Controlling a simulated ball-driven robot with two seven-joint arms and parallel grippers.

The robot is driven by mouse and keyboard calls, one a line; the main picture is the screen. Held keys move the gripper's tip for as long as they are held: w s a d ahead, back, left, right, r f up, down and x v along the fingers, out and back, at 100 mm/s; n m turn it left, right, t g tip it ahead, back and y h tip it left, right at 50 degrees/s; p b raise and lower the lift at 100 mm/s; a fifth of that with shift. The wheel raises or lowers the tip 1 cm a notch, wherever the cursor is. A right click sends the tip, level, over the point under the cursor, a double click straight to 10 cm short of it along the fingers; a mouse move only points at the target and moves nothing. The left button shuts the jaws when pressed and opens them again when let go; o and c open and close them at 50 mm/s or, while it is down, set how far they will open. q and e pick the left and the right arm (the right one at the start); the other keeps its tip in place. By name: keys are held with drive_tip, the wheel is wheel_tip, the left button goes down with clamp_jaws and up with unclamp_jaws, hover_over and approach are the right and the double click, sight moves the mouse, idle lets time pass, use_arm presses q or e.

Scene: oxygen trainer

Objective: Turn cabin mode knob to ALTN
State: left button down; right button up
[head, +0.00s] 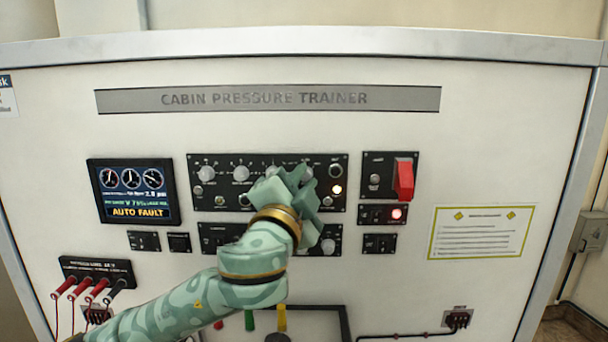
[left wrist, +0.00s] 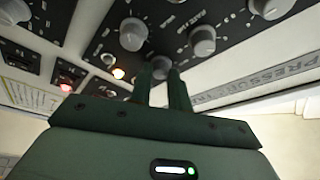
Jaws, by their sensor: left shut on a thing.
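My left gripper (head: 296,182) reaches up from the lower left to the upper black knob panel (head: 196,161) of the trainer. In the left wrist view its two narrow dark fingers (left wrist: 160,80) are shut on a grey round knob (left wrist: 160,64). In the head view the gripper hides this knob and part of the panel. The labels around the knob are too blurred to read, so I cannot tell its setting. Other grey knobs on that panel stand free, such as one at the left (head: 207,173). My right gripper is not in view.
An amber lamp (head: 336,189) is lit close to the gripper. To the right are a red guarded switch (head: 404,179) and a lit red lamp (head: 396,213). The display (head: 134,191) at left reads AUTO FAULT. A lower knob panel (head: 212,239) lies partly behind my arm.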

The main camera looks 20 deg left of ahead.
use_arm(q)
drive_tip(key=m+g+h+p, duration=0.1)
drive_tip(key=m+p, duration=0.3)
drive_tip(key=p, duration=0.1)
drive_tip(key=shift+a+r, duration=0.1)
drive_tip(key=shift+r, duration=0.1)
drive_tip(key=shift+f+m+g, duration=0.1)
drive_tip(key=shift+m+g, duration=0.3)
drive_tip(key=shift+m, duration=0.7)
drive_tip(key=shift+m+g, duration=0.5)
drive_tip(key=shift+m, duration=0.8)
drive_tip(key=c, duration=1.3)
unclamp_jaws()
drive_tip(key=shift+a, duration=0.15)
